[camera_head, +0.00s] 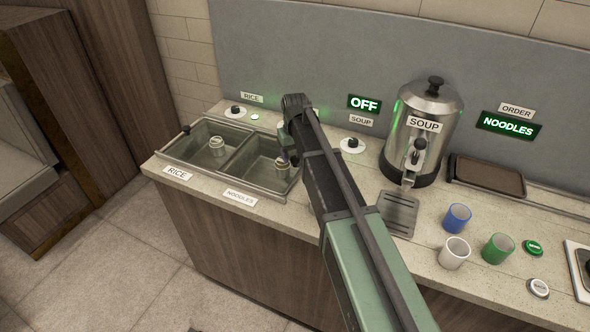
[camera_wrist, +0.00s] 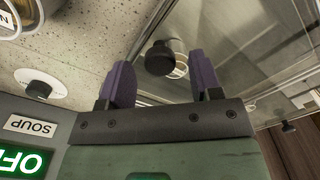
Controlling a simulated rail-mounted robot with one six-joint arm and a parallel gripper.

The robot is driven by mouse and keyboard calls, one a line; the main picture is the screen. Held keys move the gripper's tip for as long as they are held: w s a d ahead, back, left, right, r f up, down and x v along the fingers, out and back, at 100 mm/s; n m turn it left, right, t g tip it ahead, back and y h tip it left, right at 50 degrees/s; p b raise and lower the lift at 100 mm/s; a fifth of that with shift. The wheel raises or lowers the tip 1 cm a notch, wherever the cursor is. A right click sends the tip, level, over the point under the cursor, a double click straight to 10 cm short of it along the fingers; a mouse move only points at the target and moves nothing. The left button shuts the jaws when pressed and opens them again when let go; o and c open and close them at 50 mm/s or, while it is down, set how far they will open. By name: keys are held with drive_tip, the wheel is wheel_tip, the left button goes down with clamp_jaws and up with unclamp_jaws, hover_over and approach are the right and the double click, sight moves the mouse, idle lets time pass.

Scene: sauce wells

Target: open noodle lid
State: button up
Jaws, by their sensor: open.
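The noodle well (camera_head: 252,183) is the right one of two sunken metal wells, behind the NOODLES label (camera_head: 240,196). A clear lid (camera_wrist: 225,45) shows in the wrist view, with a dark round knob (camera_wrist: 160,58). My gripper (camera_wrist: 159,66) is open, its purple fingers apart, one on each side of the knob in that view. I cannot tell whether the knob is within fingertip depth; no contact shows. In the head view my gripper (camera_head: 287,156) is at the noodle well's right edge, and my arm hides part of that area.
The rice well (camera_head: 190,155) lies to the left. The soup urn (camera_head: 425,125), drip tray (camera_head: 399,213) and blue (camera_head: 457,218), white (camera_head: 454,253) and green (camera_head: 498,249) cups stand to the right. A grey wall panel (camera_head: 300,50) rises behind the counter.

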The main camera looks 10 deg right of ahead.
drive_tip(key=shift+f, duration=0.65)
drive_tip(key=shift+r, duration=0.2)
drive_tip(key=shift+c, duration=0.2)
